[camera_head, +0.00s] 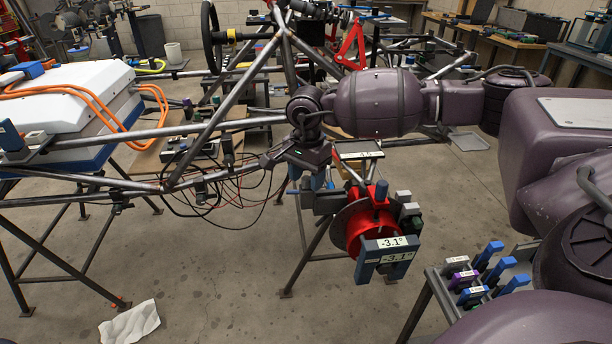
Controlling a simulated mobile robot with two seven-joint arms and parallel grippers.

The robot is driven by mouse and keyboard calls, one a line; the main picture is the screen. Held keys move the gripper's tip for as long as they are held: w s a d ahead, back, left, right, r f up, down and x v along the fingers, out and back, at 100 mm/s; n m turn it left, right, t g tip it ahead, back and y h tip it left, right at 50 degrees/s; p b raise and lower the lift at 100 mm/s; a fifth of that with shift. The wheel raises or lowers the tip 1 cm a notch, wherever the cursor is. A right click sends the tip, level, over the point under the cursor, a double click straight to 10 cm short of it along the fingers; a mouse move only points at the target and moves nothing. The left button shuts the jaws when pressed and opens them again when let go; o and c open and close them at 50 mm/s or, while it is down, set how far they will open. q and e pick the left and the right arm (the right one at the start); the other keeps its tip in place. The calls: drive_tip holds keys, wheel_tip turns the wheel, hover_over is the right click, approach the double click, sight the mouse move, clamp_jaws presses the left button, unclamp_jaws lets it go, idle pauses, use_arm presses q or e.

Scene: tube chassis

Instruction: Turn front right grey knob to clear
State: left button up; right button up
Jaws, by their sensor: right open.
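A red hub (360,235) with a grey disc stands at the chassis's front right corner. My right gripper (308,168) is open, pointing down beside the chassis tubes, up and left of the hub and apart from the grey knob. Its fingertips are hard to make out against the parts behind. My left gripper is not in view.
Chassis tubes (215,110) and loose black and red cables (215,195) lie left of my right gripper. A rack of blue-handled tools (482,275) stands at the lower right. A white cloth or paper (130,322) lies on the floor. The floor before the hub is clear.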

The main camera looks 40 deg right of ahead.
drive_tip(key=c, duration=0.9)
drive_tip(key=shift+c, duration=0.2)
